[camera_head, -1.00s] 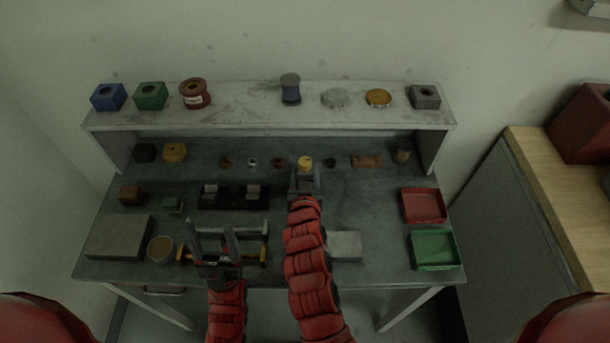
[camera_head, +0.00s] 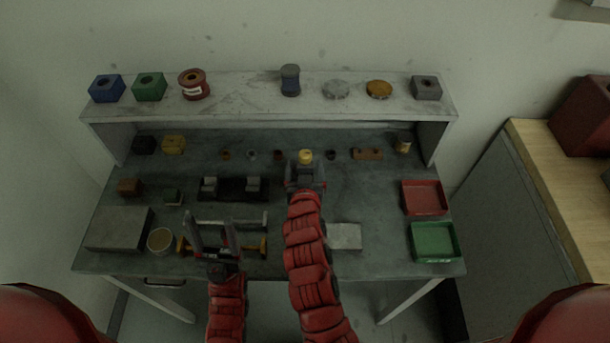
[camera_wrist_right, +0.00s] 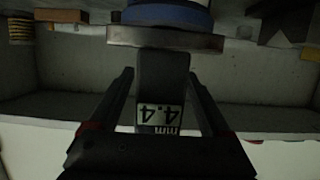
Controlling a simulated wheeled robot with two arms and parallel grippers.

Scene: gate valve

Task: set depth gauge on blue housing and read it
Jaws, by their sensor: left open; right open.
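The depth gauge (camera_wrist_right: 162,85) is a dark upright block whose label reads 4.4 mm, upside down in the right wrist view. Its wide grey foot (camera_wrist_right: 165,40) lies against the round blue housing (camera_wrist_right: 168,14), of which only a part shows at the picture's edge. My right gripper (camera_wrist_right: 165,100) is open, with one finger on each side of the gauge and visible gaps between. In the head view the right gripper (camera_head: 305,180) is over the middle of the bench and hides most of the housing. My left gripper (camera_head: 208,226) is open and empty above the bench's front left.
A yellow-ended tool (camera_head: 253,246) lies beneath the left gripper. A black fixture (camera_head: 232,195) stands between the arms. Red (camera_head: 425,197) and green (camera_head: 433,241) trays are at right. Several housings and parts stand on the raised shelf (camera_head: 240,95).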

